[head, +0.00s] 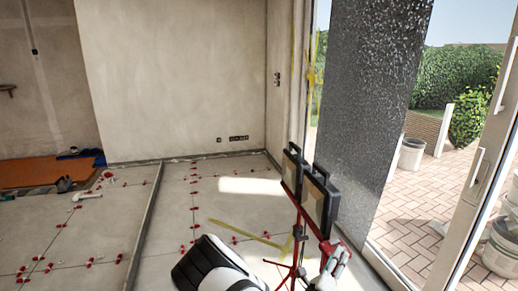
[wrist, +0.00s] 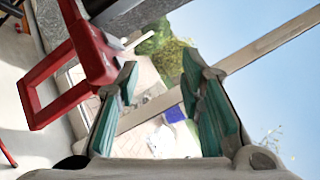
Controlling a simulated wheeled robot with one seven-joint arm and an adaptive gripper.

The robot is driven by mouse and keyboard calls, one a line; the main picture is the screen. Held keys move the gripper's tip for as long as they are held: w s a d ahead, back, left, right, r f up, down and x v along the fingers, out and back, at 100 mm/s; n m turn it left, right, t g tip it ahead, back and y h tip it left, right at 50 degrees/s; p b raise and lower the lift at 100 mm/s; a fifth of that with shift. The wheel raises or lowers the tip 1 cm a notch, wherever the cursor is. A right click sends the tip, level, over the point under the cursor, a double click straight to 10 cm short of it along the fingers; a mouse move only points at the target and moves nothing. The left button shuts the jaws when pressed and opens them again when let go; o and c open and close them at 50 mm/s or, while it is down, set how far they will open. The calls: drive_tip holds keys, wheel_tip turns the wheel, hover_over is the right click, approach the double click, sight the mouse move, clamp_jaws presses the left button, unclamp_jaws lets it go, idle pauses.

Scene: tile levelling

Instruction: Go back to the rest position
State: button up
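My gripper (wrist: 160,75) shows in the wrist view with its two teal-padded fingers spread apart. Nothing sits between them; the paved terrace and a pale frame bar show through the gap. In the head view my gripper (head: 338,258) is at the lower right, raised in front of the red work-light stand and near the glass door. From this view I cannot tell how close it is to the stand. The tiled floor (head: 205,215) carries many red levelling clips along its joints.
A red stand with two black work lights (head: 318,198) is close to my gripper; its red frame (wrist: 60,85) also shows in the wrist view. A yellow level or strip (head: 245,233) lies on the floor. The open door frame (head: 480,190) stands right. Buckets (head: 502,248) stand outside.

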drive_tip(key=s+d+r+m+g+h, duration=0.1)
drive_tip(key=s+d+r+m+g, duration=0.4)
drive_tip(key=s+r+m+g, duration=0.5)
drive_tip(key=s+d+r+m+g+h, duration=0.1)
drive_tip(key=s+d+r+m+g, duration=0.45)
drive_tip(key=m, duration=0.85)
drive_tip(key=s+a+r+m+t+y, duration=0.5)
drive_tip(key=s+a+r+m+y, duration=0.9)
drive_tip(key=s+r+m, duration=0.35)
drive_tip(key=shift+n+g+h, duration=0.35)
drive_tip(key=shift+g+h, duration=0.05)
drive_tip(key=shift+g, duration=0.25)
drive_tip(key=shift+s+a+f+b, duration=0.1)
drive_tip(key=shift+s+f+b, duration=0.25)
drive_tip(key=shift+f, duration=0.4)
drive_tip(key=shift+s+a+f+b, duration=0.1)
drive_tip(key=shift+s+f+b, duration=0.25)
drive_tip(key=shift+f, duration=0.45)
drive_tip(key=shift+s+a+f+b, duration=0.1)
drive_tip(key=shift+s+f+b, duration=0.25)
drive_tip(key=shift+f, duration=0.4)
